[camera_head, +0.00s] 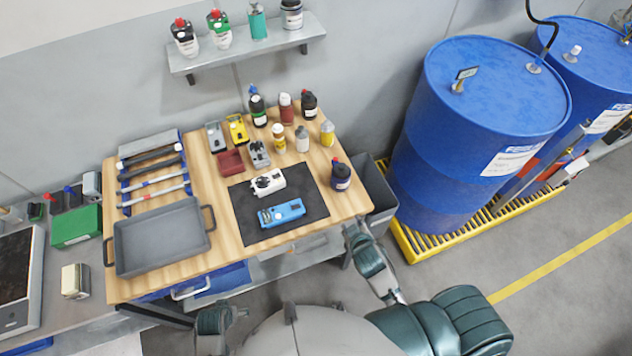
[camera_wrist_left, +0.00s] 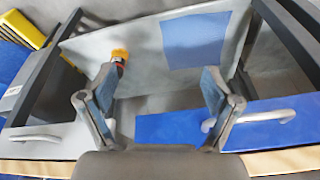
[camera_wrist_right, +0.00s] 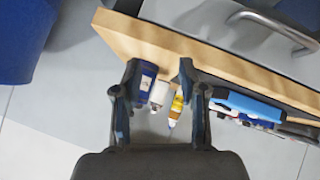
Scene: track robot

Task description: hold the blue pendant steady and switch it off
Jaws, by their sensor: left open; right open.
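The blue pendant (camera_head: 281,212) lies on a black mat (camera_head: 305,206) on the wooden worktable, just in front of a white pendant-like device (camera_head: 268,182). In the right wrist view a blue body, apparently the pendant (camera_wrist_right: 256,107), shows partly behind the table edge. My right gripper (camera_head: 356,232) is open and empty near the table's front right corner, apart from the pendant; its spread fingers show in its wrist view (camera_wrist_right: 160,82). My left gripper (camera_wrist_left: 158,78) is open and empty, facing the drawers at the table's front. The pendant's switch is too small to make out.
A grey tray (camera_head: 160,240) fills the table's front left. Several bottles stand at the back; a dark bottle (camera_head: 341,177) stands right of the mat. Blue drums (camera_head: 480,120) stand on a yellow pallet (camera_head: 412,245) at right. The table's front edge (camera_wrist_right: 210,60) lies close to my right gripper.

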